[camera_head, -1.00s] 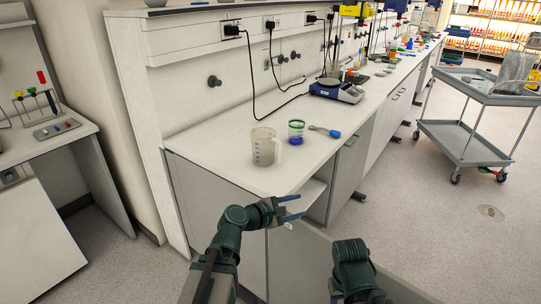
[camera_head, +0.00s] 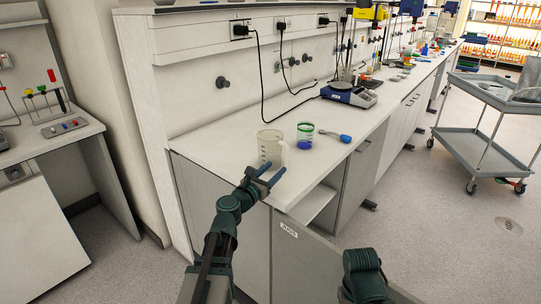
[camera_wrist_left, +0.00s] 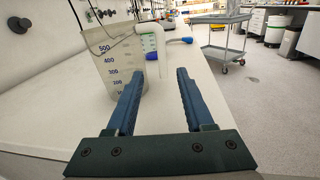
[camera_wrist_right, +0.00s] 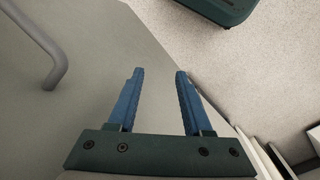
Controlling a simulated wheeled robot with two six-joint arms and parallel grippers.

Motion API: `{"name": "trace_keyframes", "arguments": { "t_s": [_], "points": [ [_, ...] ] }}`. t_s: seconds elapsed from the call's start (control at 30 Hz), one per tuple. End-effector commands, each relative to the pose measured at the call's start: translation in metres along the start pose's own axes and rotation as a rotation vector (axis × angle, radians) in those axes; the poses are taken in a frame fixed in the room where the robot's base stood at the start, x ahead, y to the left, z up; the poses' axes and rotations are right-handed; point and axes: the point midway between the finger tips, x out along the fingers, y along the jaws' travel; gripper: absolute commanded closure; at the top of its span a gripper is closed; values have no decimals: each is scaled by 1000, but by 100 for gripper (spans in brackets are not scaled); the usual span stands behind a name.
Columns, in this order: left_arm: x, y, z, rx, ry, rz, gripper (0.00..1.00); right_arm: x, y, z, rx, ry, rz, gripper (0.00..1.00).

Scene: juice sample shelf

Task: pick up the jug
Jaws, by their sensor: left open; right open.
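The jug (camera_head: 270,148) is a translucent measuring jug with a handle, upright on the white bench near its near end. My left gripper (camera_head: 273,173) is open and empty, just on the near side of the jug. The left wrist view shows the fingers (camera_wrist_left: 160,74) apart, with the handle not clearly between them. My right gripper (camera_wrist_right: 160,73) is open and empty, low by a grey panel and away from the jug.
A green-rimmed container with blue at its base (camera_head: 305,135) stands right of the jug, with a blue-ended spoon or scoop (camera_head: 337,136) beyond it. A blue scale-like device (camera_head: 349,94) stands farther back. A labelled cabinet door (camera_head: 303,250) stands open below. A grey trolley (camera_head: 480,150) stands right.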

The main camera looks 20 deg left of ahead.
Motion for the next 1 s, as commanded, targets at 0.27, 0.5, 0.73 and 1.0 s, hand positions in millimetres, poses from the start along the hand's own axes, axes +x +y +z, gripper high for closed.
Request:
{"name": "trace_keyframes", "arguments": {
  "t_s": [0.27, 0.5, 0.73, 1.0],
  "points": [
    [32, 0, 0, 1, 0, -1, 47, 0, 0, 0, 0, 0, 0, 50],
    [43, -2, 2, 1, 0, -1, 47, -2, 0, 0, 0, 0, 0, 50],
    [77, -3, 5, 1, 0, -2, 47, -5, 0, 0, 0, 0, 0, 50],
    [83, -4, 5, 1, 0, 0, 47, -5, 0, 0, 0, 0, 0, 50]
  ]
}}
